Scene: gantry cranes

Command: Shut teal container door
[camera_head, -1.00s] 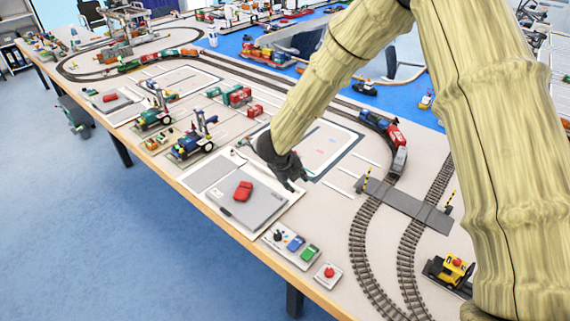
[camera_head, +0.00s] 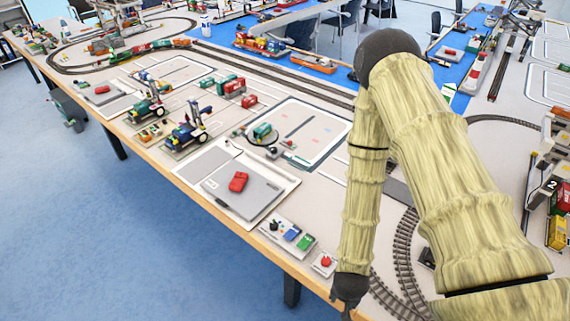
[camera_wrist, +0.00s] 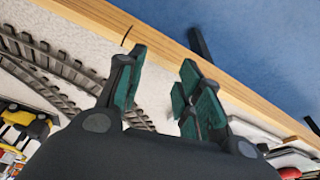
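Small teal containers (camera_head: 229,84) stand beside red ones in the middle of the table in the head view. A separate teal item (camera_head: 262,132) stands near the white-outlined pad. These are too small to tell which has a door or how it stands. My gripper (camera_head: 348,309) hangs low by the table's front edge, well to the right of and nearer than these teal things. In the wrist view my gripper (camera_wrist: 164,60) has its teal-padded fingers spread, with nothing held between them. Table edge and floor show beyond the fingers.
A grey panel with a red item (camera_head: 238,182) lies on the table left of my arm. Coloured switches (camera_head: 291,236) and a red button (camera_head: 324,263) sit near the front edge. Railway track (camera_head: 405,250) runs close behind my gripper.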

